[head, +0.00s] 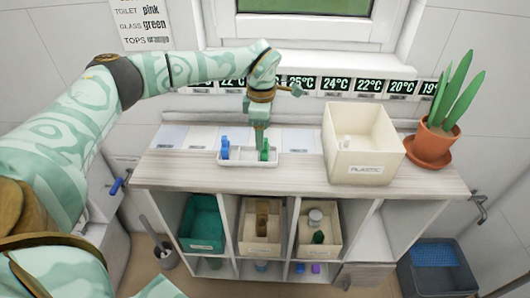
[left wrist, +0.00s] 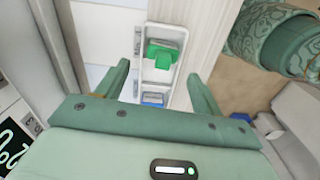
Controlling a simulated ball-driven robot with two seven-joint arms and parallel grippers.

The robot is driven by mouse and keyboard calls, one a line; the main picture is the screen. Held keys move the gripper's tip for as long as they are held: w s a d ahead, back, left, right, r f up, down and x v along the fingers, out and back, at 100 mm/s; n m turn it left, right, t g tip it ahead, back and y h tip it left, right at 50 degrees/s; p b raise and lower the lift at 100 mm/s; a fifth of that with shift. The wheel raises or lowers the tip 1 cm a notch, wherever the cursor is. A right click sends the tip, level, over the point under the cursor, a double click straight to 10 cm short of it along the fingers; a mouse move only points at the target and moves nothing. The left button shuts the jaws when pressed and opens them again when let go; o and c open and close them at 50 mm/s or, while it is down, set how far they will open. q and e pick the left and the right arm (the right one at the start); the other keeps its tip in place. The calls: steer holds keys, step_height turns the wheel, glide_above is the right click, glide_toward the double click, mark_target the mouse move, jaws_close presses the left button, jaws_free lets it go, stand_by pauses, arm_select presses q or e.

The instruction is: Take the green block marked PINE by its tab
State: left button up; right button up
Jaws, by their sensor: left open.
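The green block (head: 265,152) stands at the right end of a small white tray (head: 246,163) on the counter. In the left wrist view the green block (left wrist: 163,56) shows with a raised part on top; no marking is readable. A blue block (head: 225,148) stands at the tray's left end and also shows in the left wrist view (left wrist: 153,99). My left gripper (head: 262,128) points down just above the green block. In the left wrist view its open fingers (left wrist: 158,70) are spread, with the green block between and beyond them. My right gripper is not in view.
A cream bin labelled PLASTIC (head: 362,150) and a potted plant (head: 434,140) stand right of the tray. Temperature cards (head: 335,84) line the wall behind. Cubbies below hold a green bin (head: 203,222) and cream bins (head: 261,228). The counter between tray and cream bin is clear.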

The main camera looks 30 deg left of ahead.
mark_target(265, 149)
arm_select(q)
steer(key=f, duration=0.1)
steer(key=f+b, duration=0.1)
steer(key=f, duration=0.3)
steer(key=shift+w+d, duration=0.15)
steer(key=shift+d, duration=0.25)
steer(key=shift+r, duration=0.1)
steer(key=c, duration=1.1)
steer(key=shift+o, duration=0.2)
steer(key=shift+r, duration=0.1)
